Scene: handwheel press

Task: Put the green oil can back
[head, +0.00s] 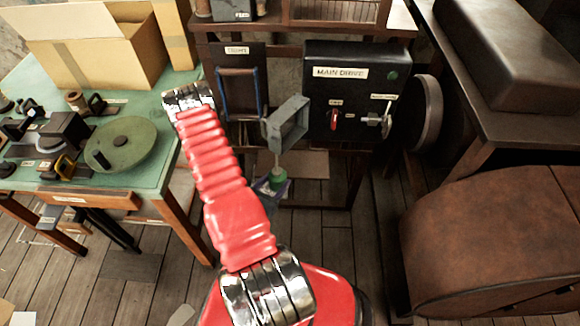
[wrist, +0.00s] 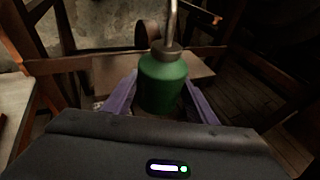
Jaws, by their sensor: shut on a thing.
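The green oil can (wrist: 163,82) has a grey neck and a thin metal spout that runs out of the top of the wrist view. My gripper (wrist: 160,100) is shut on it, with a purple finger on each side of its body. In the head view the can (head: 277,178) and my gripper (head: 271,188) look small, in front of the press stand's lower part. The can looks roughly upright and is held in the air. Its bottom is hidden by my gripper's dark body in the wrist view. I cannot tell which spot is the can's own place.
A green-topped bench (head: 140,101) with a round green plate (head: 121,144), several small tools and a cardboard box (head: 90,55) stands at left. The black main drive panel (head: 350,95) has a red switch. A brown lower shelf (head: 305,165) is behind the can. A brown rounded bulk (head: 490,235) fills the right.

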